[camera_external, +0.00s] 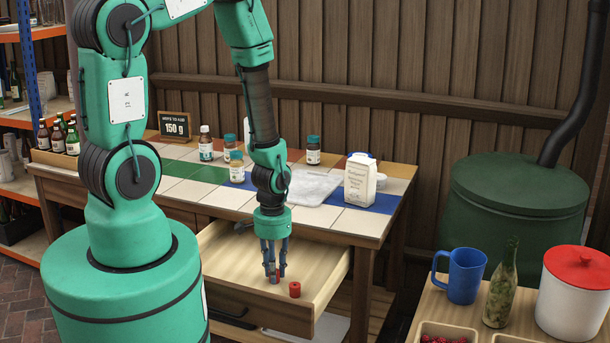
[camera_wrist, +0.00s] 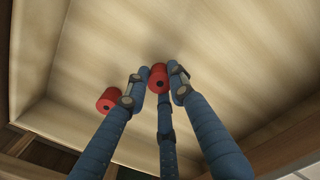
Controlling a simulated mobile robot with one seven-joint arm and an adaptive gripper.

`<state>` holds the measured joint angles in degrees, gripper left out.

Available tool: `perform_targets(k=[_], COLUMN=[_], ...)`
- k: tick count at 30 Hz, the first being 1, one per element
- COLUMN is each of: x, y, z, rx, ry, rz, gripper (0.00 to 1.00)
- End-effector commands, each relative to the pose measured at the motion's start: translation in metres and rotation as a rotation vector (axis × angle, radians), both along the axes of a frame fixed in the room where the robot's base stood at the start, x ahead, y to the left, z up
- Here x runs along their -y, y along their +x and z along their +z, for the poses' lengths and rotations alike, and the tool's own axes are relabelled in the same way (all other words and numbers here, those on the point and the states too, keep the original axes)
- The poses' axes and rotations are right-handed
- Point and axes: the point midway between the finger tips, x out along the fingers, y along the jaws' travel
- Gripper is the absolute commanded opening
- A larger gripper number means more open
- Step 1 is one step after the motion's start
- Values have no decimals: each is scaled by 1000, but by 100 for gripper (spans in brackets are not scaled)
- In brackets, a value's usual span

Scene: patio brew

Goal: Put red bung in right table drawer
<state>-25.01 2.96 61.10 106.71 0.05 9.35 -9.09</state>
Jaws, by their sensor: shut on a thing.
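The right table drawer (camera_external: 235,262) is pulled open and its pale wooden floor fills the wrist view (camera_wrist: 225,50). My gripper (camera_external: 275,272) points down inside the drawer's outline, near its front. Its blue fingers are shut on a red bung (camera_wrist: 158,78), which is mostly hidden by the fingers in the external view. A second red bung (camera_external: 294,290) stands in the drawer beside the gripper; it also shows in the wrist view (camera_wrist: 109,100), apart from the held one. I cannot tell whether the held bung touches the drawer floor.
The tiled table top (camera_external: 330,218) above holds several jars, a white carton (camera_external: 360,180) and a clear bag (camera_external: 312,187). A second table at the front right holds a blue jug (camera_external: 463,275), a bottle (camera_external: 503,290) and a red-lidded white pot (camera_external: 570,295).

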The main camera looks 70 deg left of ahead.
Motion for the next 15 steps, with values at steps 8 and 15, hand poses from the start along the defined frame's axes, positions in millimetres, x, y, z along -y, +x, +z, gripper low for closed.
perform_targets(k=[8,15], x=[0,0], y=[0,0], z=[-1,1], rx=[0,0], ry=[0,0], rz=[0,0], gripper=[42,42])
